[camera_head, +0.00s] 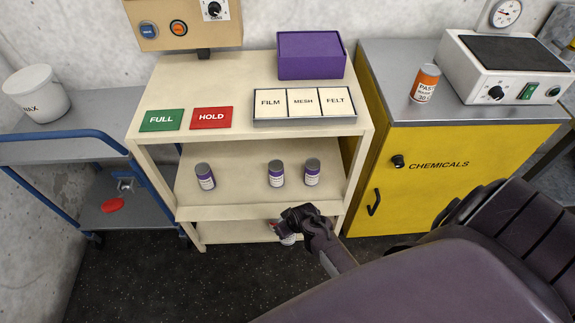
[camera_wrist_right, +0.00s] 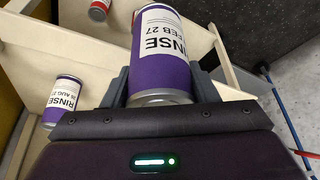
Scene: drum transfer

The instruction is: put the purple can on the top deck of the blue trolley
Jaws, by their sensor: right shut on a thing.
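In the right wrist view my right gripper (camera_wrist_right: 165,88) is shut around a purple can (camera_wrist_right: 160,72) with a white "RINSE FEB 27" label. In the head view my right gripper (camera_head: 290,222) is low, in front of the cream shelf unit; the held can is mostly hidden there. Three purple cans with grey lids stand on its middle shelf: one at left (camera_head: 205,177), one in the middle (camera_head: 276,173), one at right (camera_head: 312,172). The blue trolley (camera_head: 60,136) is at the far left, its grey top deck (camera_head: 90,152) holding a white tub. My left gripper is not in view.
The white tub (camera_head: 37,94) stands at the top deck's back; the front is clear. The shelf unit (camera_head: 210,80) carries signs, a labelled tray (camera_head: 305,122) and a purple box (camera_head: 310,55). A yellow cabinet (camera_head: 440,170) stands right. A second "RINSE" can (camera_wrist_right: 64,98) is beside the gripper.

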